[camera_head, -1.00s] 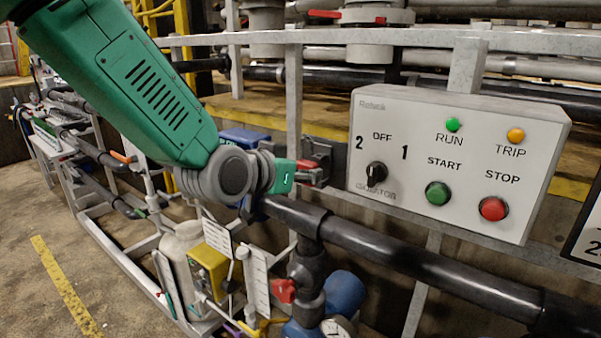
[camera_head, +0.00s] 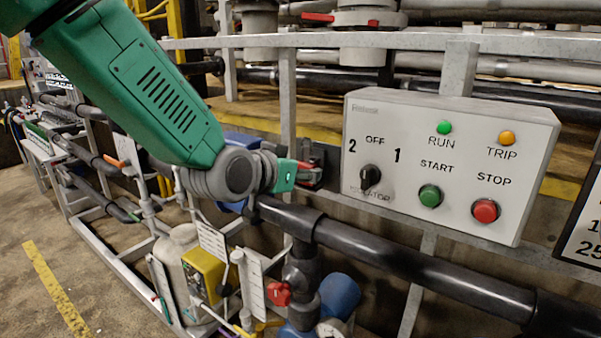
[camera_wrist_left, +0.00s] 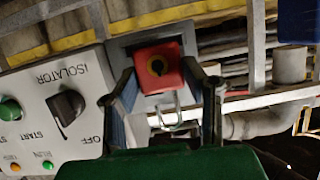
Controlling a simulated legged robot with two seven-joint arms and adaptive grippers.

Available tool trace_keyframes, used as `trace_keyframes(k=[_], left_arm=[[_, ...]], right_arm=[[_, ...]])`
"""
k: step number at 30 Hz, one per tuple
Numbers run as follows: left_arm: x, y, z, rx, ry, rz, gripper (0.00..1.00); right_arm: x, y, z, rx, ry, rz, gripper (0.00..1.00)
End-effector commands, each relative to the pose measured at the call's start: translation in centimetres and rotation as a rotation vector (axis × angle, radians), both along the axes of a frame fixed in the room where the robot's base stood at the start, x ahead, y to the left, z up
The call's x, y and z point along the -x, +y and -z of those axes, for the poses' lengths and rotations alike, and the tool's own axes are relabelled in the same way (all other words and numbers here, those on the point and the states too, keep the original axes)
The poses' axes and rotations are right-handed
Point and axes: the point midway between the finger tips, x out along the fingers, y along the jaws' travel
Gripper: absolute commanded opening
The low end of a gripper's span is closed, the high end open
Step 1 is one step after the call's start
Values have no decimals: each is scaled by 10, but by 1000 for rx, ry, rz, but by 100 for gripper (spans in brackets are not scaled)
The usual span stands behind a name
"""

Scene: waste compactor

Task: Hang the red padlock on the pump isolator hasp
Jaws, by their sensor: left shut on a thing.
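My left gripper (camera_head: 306,174) is shut on the red padlock (camera_head: 310,177), just left of the isolator panel in the head view. In the left wrist view the red padlock body (camera_wrist_left: 160,66) sits between the two fingers, with a dark round keyway spot. Its metal shackle (camera_wrist_left: 170,118) shows toward the bottom of that upside-down picture. A grey plate (camera_wrist_left: 122,48) lies behind the padlock and looks like part of the hasp mount; it also shows in the head view (camera_head: 328,157). The hasp's hole is hidden, and I cannot tell if the shackle touches it. My right gripper is out of view.
The isolator panel (camera_head: 447,145) has a black rotary switch (camera_head: 370,177), green and red buttons and two lamps. A black pipe (camera_head: 410,260) runs below it. A grey rail frame (camera_head: 288,95) stands behind my arm. A yellow box (camera_head: 203,272) hangs lower left.

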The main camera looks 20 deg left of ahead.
Motion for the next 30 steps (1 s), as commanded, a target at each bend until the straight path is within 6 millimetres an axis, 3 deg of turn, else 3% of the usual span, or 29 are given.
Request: trace_keyframes(k=[28,29,30], left_arm=[[-5,-2,4,0,1,0,15],[-5,-2,5,0,1,0,42],[-5,-2,5,0,1,0,56]], right_arm=[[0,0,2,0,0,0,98],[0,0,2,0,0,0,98],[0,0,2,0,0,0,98]])
